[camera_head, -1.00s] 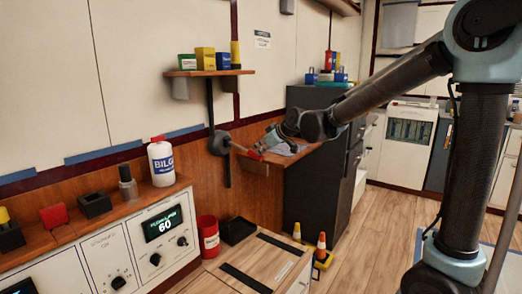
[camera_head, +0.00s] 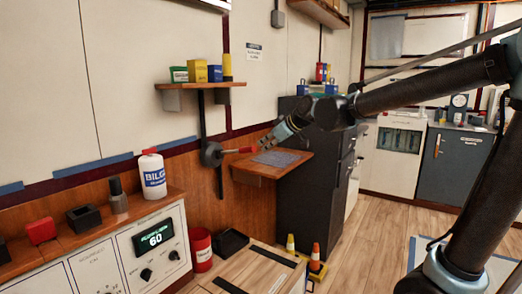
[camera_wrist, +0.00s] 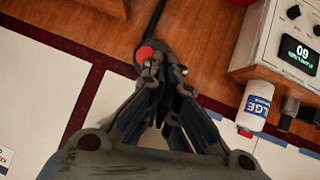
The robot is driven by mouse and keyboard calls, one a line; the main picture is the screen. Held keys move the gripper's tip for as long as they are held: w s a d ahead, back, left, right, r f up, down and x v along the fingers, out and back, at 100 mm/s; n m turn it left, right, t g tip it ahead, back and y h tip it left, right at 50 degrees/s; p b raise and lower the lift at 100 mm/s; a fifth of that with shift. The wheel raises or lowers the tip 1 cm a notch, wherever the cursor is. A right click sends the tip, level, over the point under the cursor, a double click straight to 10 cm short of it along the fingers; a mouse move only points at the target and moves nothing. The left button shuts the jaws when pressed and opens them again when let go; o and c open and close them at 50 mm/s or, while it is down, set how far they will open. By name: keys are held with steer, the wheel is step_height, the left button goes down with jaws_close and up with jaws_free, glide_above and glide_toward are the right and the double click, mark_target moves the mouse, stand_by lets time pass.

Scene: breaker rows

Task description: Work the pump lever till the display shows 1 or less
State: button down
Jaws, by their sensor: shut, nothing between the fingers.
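The pump lever (camera_head: 238,151) sticks out to the right from a round grey hub (camera_head: 211,154) on the wood-panelled wall. It is about level and has a red end. The red end (camera_wrist: 145,53) also shows in the wrist view, right by my fingertips. The display (camera_head: 155,239) on the white console reads 60; it also shows upside down in the wrist view (camera_wrist: 299,53). My gripper (camera_head: 262,147) is shut and empty, close to the lever's red end. I cannot tell whether it touches the lever.
A small wooden shelf (camera_head: 272,168) juts out below my gripper. A dark cabinet (camera_head: 308,190) stands right of it. A higher shelf (camera_head: 200,85) holds small boxes. A white bilge bottle (camera_head: 152,177) stands on the console. Orange cones (camera_head: 315,258) stand on the floor.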

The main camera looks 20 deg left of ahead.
steer(key=shift+v, duration=0.75)
steer(key=w+a+r+h, duration=0.1)
steer(key=a+r+h, duration=0.1)
steer(key=r, duration=0.4)
steer(key=w+a+r+g+h, duration=0.1)
steer(key=a+r+h, duration=0.1)
steer(key=a+r, duration=0.3)
steer(key=shift+a+r, duration=0.2)
steer(key=shift+r, duration=0.3)
steer(key=shift+w, duration=0.1)
